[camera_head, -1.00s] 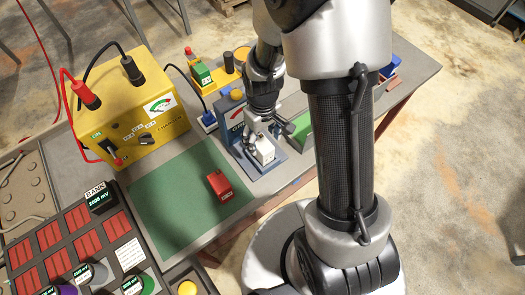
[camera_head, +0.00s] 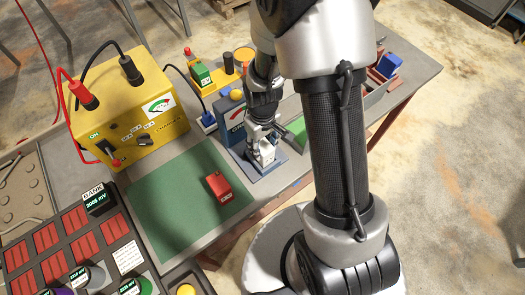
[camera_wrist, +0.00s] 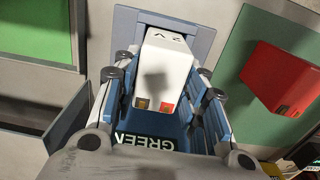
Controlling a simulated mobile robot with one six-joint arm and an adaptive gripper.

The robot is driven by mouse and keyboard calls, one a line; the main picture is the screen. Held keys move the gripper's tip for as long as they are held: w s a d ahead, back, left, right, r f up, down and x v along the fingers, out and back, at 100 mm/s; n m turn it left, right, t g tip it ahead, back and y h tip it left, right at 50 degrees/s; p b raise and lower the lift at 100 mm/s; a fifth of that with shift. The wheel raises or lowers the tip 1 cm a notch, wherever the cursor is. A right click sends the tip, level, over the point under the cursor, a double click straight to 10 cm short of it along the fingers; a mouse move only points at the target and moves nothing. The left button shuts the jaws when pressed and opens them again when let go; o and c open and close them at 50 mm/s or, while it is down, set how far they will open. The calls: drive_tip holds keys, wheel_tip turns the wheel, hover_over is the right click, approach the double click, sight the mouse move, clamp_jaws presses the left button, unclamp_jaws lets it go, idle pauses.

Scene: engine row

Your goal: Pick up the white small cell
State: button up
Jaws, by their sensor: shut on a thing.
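The white small cell (camera_head: 265,153) stands at the blue-grey tester (camera_head: 240,135) in the middle of the table. In the wrist view the white cell (camera_wrist: 165,70) shows a "2 V" mark, with a brown and a red patch at its near end. My gripper (camera_head: 264,140) reaches down over it, and its fingers (camera_wrist: 168,95) are shut on the cell from both sides. Whether the cell touches the tester's base cannot be told. The tester's dial face is partly hidden by my arm.
A red cell (camera_head: 219,187) stands on the green mat (camera_head: 165,200). A yellow charger (camera_head: 130,110) with red and black cables is at left. A dark bank panel (camera_head: 75,245) is at lower left. A yellow tray (camera_head: 215,75) with a green cell lies behind.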

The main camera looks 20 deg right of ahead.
clamp_jaws()
idle(0.5)
